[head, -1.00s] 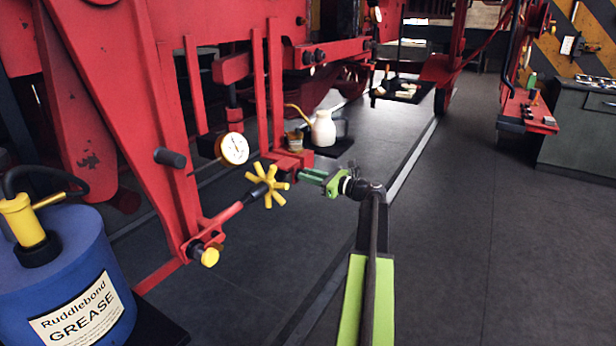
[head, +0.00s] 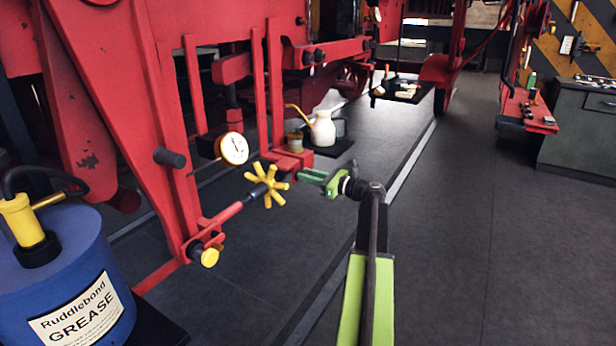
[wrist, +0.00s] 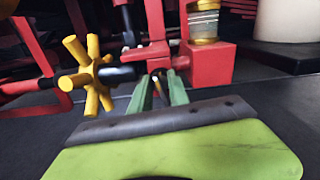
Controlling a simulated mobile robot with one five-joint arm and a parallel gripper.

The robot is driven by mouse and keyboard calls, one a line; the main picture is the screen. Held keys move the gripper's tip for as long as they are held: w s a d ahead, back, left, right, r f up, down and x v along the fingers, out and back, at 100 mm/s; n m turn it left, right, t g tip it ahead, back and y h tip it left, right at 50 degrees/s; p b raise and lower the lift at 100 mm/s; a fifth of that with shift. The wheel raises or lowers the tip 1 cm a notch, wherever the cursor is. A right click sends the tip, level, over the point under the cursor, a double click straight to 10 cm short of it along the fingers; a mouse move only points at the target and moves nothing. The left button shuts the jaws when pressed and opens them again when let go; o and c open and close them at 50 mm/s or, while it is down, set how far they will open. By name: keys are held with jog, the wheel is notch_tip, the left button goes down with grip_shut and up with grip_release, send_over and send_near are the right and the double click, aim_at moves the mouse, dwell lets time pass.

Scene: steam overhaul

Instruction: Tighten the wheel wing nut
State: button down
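The yellow wheel wing nut (head: 267,186), star-shaped with several spokes, sits on a dark threaded end of a red rod at the locomotive's side. It also shows at left in the wrist view (wrist: 92,74). My gripper (head: 304,177) is just right of the wheel in the head view, its green fingers pointing towards it. In the wrist view the fingers (wrist: 158,82) stand a little apart, with a small dark and yellowish thing visible in the gap; I cannot tell what it is. The wheel is left of the fingers and not between them.
A red bracket block (head: 288,158) carries a small jar (head: 295,142) close behind the fingers. A white oil can (head: 323,129) and a dial gauge (head: 233,149) are near. A blue grease drum (head: 70,270) stands front left. The floor at right is open.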

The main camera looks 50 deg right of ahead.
jog(key=c, duration=1.6)
grip_release()
jog(key=shift+w, duration=0.1)
jog(key=shift+o, duration=0.2)
jog(key=v, duration=1.7)
jog(key=shift+s, duration=0.25)
